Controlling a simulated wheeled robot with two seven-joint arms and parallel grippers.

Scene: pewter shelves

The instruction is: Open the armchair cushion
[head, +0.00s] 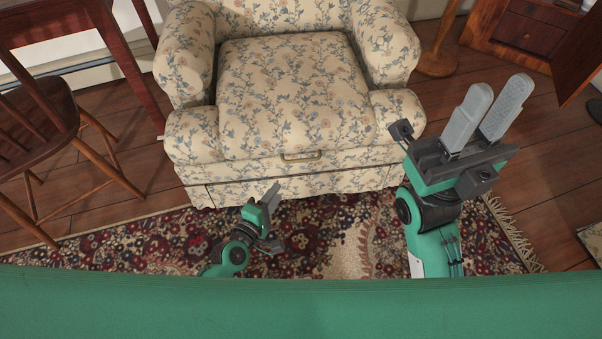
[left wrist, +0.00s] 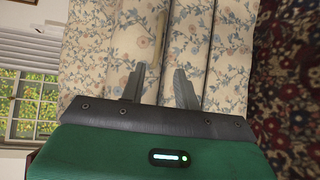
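The armchair (head: 185,60) has floral cream fabric and faces me. Its seat cushion (head: 295,95) lies flat between the arms, with a small brass-coloured handle (head: 300,156) on its front edge. My left gripper (head: 268,212) is low in front of the chair, below and left of the handle, apart from it.
A patterned red rug (head: 340,235) lies under the chair front. A wooden chair (head: 40,120) and table (head: 60,20) stand at left. A wooden cabinet (head: 525,35) with an open door (head: 580,65) and a wooden stand (head: 437,64) are at right.

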